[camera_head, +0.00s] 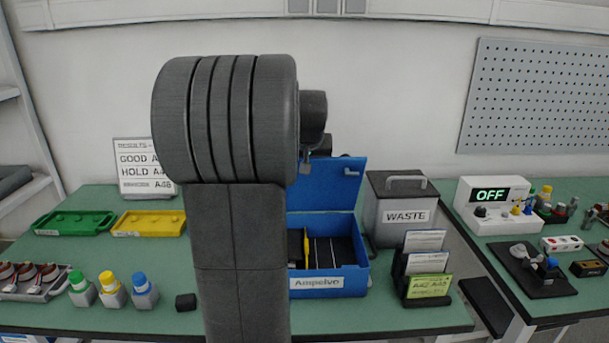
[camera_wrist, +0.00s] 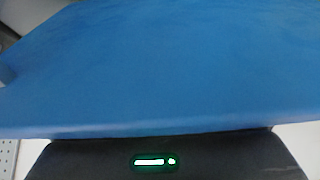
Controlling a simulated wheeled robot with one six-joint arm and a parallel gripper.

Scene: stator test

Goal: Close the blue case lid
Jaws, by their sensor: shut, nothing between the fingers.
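The blue case (camera_head: 335,281) labelled "Ampelvo" stands on the green bench, partly hidden behind my arm. Its blue lid (camera_head: 335,190) stands open, roughly upright at the back, with a small latch near its top right. Inside are dark compartments and a yellow upright piece. In the wrist view a blue surface, apparently the lid (camera_wrist: 160,70), fills most of the picture, very close. My gripper (camera_wrist: 155,161) shows there as a dark body with a green light along the bottom edge. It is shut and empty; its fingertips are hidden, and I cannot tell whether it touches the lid.
A grey waste bin (camera_head: 403,216) stands right of the case, with a card holder (camera_head: 424,268) in front. Green (camera_head: 75,222) and yellow (camera_head: 150,223) trays, capped bottles (camera_head: 112,290) and a results sign (camera_head: 141,168) are to the left. A second bench holds a tester (camera_head: 493,205).

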